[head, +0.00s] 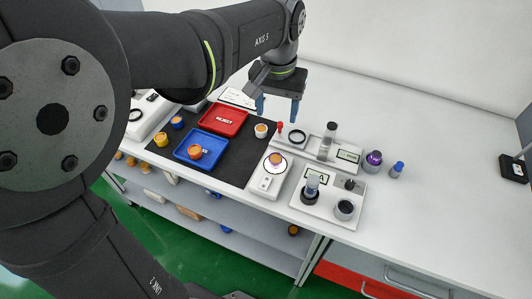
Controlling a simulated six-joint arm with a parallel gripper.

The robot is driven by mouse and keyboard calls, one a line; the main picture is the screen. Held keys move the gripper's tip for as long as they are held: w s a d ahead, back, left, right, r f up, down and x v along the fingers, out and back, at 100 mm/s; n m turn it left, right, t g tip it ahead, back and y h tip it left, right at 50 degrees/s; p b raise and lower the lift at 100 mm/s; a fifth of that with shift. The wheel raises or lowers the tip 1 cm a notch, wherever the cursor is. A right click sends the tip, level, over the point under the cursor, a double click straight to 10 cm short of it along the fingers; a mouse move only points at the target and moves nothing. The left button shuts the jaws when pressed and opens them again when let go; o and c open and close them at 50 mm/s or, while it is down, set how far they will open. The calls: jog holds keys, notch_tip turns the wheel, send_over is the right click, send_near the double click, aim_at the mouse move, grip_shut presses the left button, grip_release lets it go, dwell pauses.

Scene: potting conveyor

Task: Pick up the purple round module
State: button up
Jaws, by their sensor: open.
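A round purple-topped piece (373,161) stands upright on the white bench, right of the white fixtures and beside a small grey piece with a blue top (397,169). My gripper (277,110) points down with its two blue fingers apart and nothing between them. It hangs above the bench, up and left of the purple-topped piece and well apart from it.
A red tray marked REJECT (223,111) and a blue tray (222,148) holding an orange piece lie on a dark mat. White fixtures (326,208) with upright cylinders stand between the mat and the purple-topped piece. The bench's right side is largely clear.

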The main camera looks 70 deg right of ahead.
jog(key=n, duration=0.1)
send_over(276, 160)
jog(key=f, duration=1.2)
jog(key=shift+w+d+f, duration=0.15)
jog(key=shift+w+f, duration=0.1)
jog(key=shift+f, duration=0.15)
jog(key=f, duration=0.5)
jog(key=shift+s+a, duration=0.2)
jog(key=c, duration=1.1)
jog(key=shift+r, duration=0.15)
